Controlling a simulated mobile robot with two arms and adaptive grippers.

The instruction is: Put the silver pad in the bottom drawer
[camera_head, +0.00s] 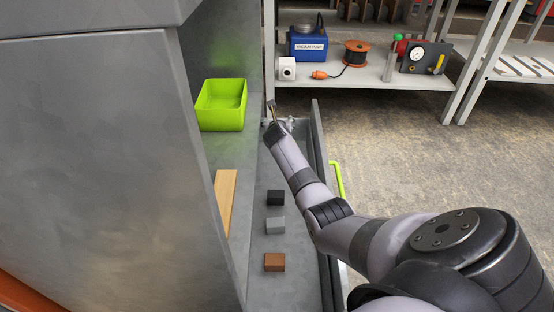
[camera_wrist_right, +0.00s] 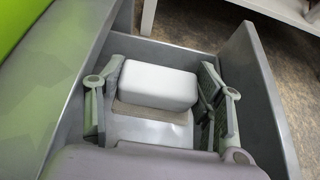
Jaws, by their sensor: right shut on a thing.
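The silver pad (camera_wrist_right: 158,86), a pale whitish block, lies between the fingers of my right gripper (camera_wrist_right: 160,92) in the right wrist view. The fingers are shut on its two ends. In the head view my right gripper (camera_head: 277,118) is at the far end of the open drawer (camera_head: 264,245), and the pad is mostly hidden there. In the wrist view the pad is inside the drawer walls, low by the far wall; I cannot tell whether it touches the floor. My left gripper is not in view.
A black block (camera_head: 275,197), a grey block (camera_head: 275,226) and a brown block (camera_head: 274,262) lie in the drawer's nearer part. A lime green bin (camera_head: 221,122) and a wooden board (camera_head: 225,195) are on the surface left of it. A shelf (camera_head: 350,92) with tools stands behind.

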